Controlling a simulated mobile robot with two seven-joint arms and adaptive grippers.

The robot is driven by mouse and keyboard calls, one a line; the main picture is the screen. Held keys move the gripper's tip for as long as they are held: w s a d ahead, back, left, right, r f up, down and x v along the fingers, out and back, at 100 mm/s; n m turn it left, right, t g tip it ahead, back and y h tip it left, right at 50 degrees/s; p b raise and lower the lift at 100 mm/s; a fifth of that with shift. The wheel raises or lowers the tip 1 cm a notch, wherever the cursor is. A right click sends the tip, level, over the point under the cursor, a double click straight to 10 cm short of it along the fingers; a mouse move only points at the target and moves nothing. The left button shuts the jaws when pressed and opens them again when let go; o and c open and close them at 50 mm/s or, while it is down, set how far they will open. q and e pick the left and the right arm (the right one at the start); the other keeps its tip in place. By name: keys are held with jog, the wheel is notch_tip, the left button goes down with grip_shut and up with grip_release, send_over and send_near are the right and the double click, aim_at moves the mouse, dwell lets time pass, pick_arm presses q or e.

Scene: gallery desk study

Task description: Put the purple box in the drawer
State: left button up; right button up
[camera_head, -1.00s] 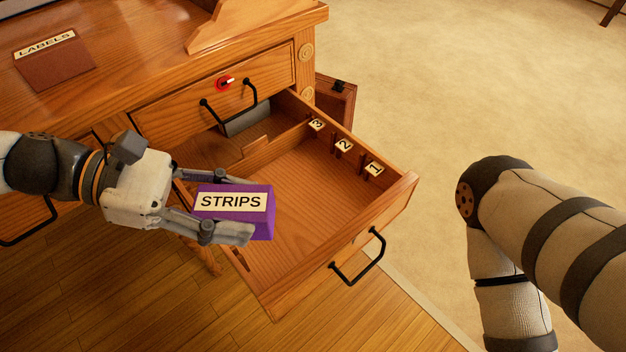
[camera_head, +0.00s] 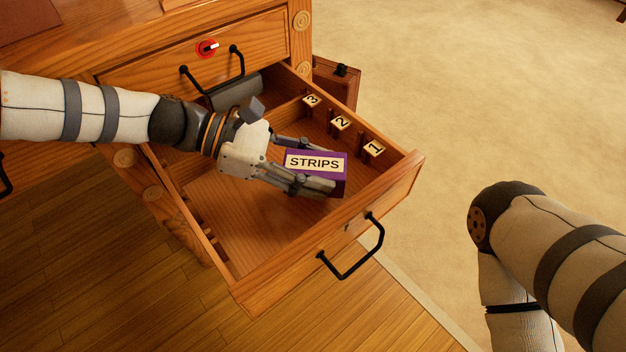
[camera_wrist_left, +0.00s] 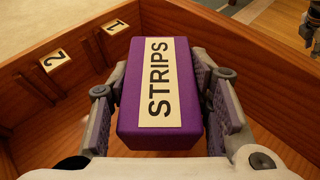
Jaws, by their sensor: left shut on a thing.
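The purple box (camera_head: 338,180) has a cream label reading STRIPS. My left gripper (camera_head: 310,168) is shut on it, with a finger along each side. In the left wrist view the box (camera_wrist_left: 185,137) sits between the padded fingers of the gripper (camera_wrist_left: 165,112), with drawer walls around it. The open wooden drawer (camera_head: 250,228) is pulled out from the desk, and the box is over its interior near the front right. Whether the box touches the drawer floor I cannot tell.
Tags numbered 1 (camera_head: 374,149), 2 (camera_head: 341,123) and 3 (camera_head: 312,100) mark slots along the drawer's right wall. A grey object (camera_head: 236,92) lies at the drawer's back. A closed drawer with a black handle (camera_head: 213,77) sits above. The drawer's front left floor is bare.

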pick_arm(q)
notch_tip(320, 180, down, 3)
jog(key=shift+f+b, duration=0.2)
jog(key=shift+b, duration=0.2)
jog(key=shift+r, duration=0.15)
jog(key=o, duration=0.8)
jog(key=shift+f, duration=0.2)
jog(key=shift+c, duration=0.2)
jog(key=o, duration=0.4)
jog(key=shift+o, duration=0.2)
jog(key=shift+r, duration=0.25)
jog(key=p+v, duration=0.1)
jog(key=v, duration=0.6)
jog(key=shift+a, duration=0.3)
